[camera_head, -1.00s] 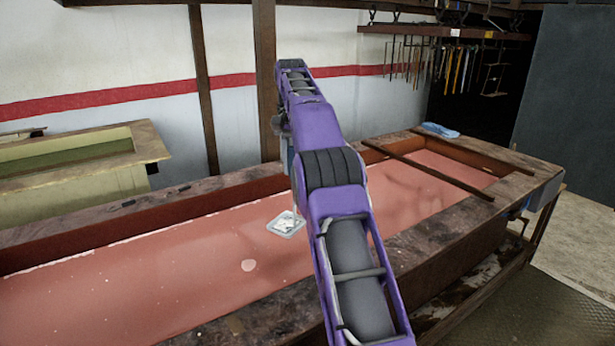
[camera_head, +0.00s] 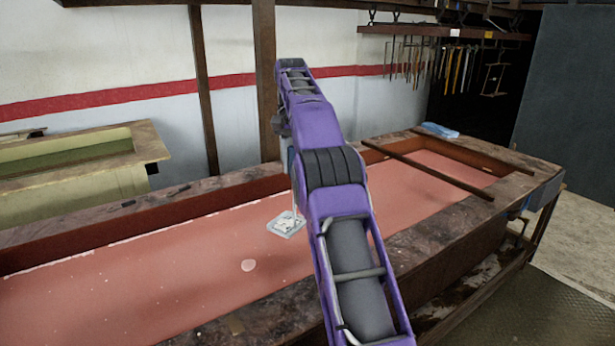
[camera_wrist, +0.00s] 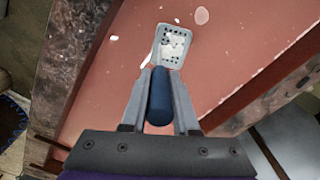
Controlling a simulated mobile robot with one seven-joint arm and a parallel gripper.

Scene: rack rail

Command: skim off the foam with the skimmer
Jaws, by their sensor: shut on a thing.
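My gripper (camera_wrist: 159,98) is shut on the dark blue handle of the skimmer (camera_wrist: 179,38) in the wrist view. The skimmer's pale perforated head holds white foam on it, and it also shows in the head view (camera_head: 286,225), over the red liquid (camera_head: 190,260) of the long vat. I cannot tell whether the head touches the liquid. A round foam patch (camera_head: 248,265) floats nearer the front, and it also shows in the wrist view (camera_wrist: 202,15). Thin white foam lines the vat's far edge.
The vat has a broad wooden rim (camera_head: 440,240). A yellowish tank (camera_head: 80,185) stands at the left, and tools hang from a rack (camera_head: 445,32) at the back.

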